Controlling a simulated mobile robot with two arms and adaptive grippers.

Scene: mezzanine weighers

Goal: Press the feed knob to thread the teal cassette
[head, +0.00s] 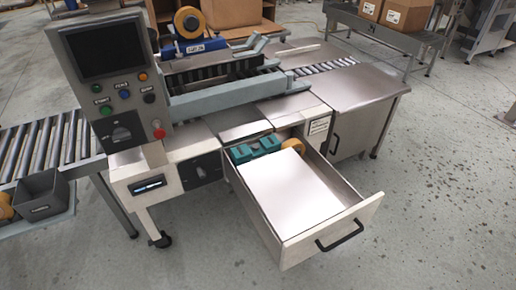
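Two teal blocks (256,147) lie side by side at the back of an open drawer; I cannot tell which is the cassette, or if they form one piece. A dark knob (203,171) is on the machine's front panel, right of a small display. Another dark knob (121,133) sits low on the upright control panel. A blue button (124,94) on that panel has a label too small to read surely. I cannot tell which of these is the feed knob. Neither of my grippers is in view.
The drawer (363,212) juts out toward the front right, with a pale flat panel and an orange roll (293,145) inside. A grey bin (42,195) stands left. Floor in front is clear.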

